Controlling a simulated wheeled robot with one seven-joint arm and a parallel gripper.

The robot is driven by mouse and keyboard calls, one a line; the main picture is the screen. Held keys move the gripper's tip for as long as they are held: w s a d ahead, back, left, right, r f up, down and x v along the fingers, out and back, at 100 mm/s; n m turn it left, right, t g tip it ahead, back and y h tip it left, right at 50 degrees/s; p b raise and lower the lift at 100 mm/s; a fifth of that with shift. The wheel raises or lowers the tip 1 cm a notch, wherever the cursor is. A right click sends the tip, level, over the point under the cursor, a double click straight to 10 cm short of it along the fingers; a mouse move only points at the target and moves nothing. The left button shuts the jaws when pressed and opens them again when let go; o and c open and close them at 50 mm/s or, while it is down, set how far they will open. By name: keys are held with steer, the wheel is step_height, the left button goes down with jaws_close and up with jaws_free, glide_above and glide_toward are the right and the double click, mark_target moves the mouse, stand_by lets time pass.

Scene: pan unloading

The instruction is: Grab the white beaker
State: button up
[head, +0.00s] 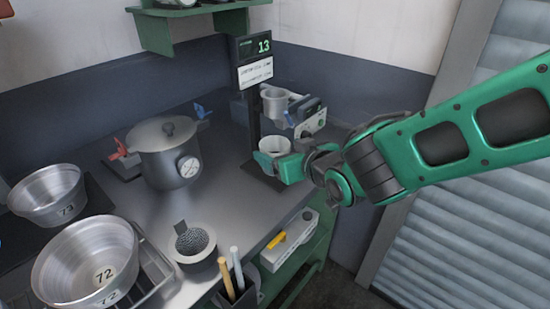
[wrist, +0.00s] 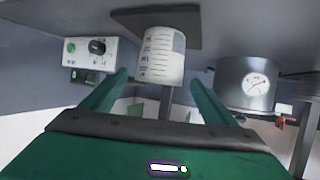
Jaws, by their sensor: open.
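The white beaker (head: 274,146) stands upright at the base of the dark stand on the right side of the metal counter. Its lower part is hidden behind a green finger in the head view. In the wrist view, which looks upside down, the beaker (wrist: 162,53) has dark printed markings and shows between my two finger tips. My gripper (head: 276,164) is open at the beaker's level, with a finger on each side of its line. I see no clear contact, and how deep the beaker sits between the fingers is hard to tell.
A lidded pot with a gauge (head: 168,158) stands to the left. Metal pans (head: 86,262), a mortar (head: 194,243) and a tool holder (head: 238,292) are nearer.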

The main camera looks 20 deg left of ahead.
mark_target(270, 147)
steer(key=shift+d+f+x, duration=0.1)
steer(key=shift+f+x, duration=0.05)
steer(key=shift+x, duration=0.65)
steer(key=shift+d+f+x, duration=0.1)
steer(key=shift+f+x, duration=0.05)
steer(key=shift+x, duration=0.7)
steer(key=shift+d+f+x, duration=0.1)
steer(key=shift+f+x, duration=0.05)
steer(key=shift+x, duration=0.65)
steer(key=c, duration=1.3)
steer(key=shift+o, duration=0.2)
steer(key=shift+r, duration=0.15)
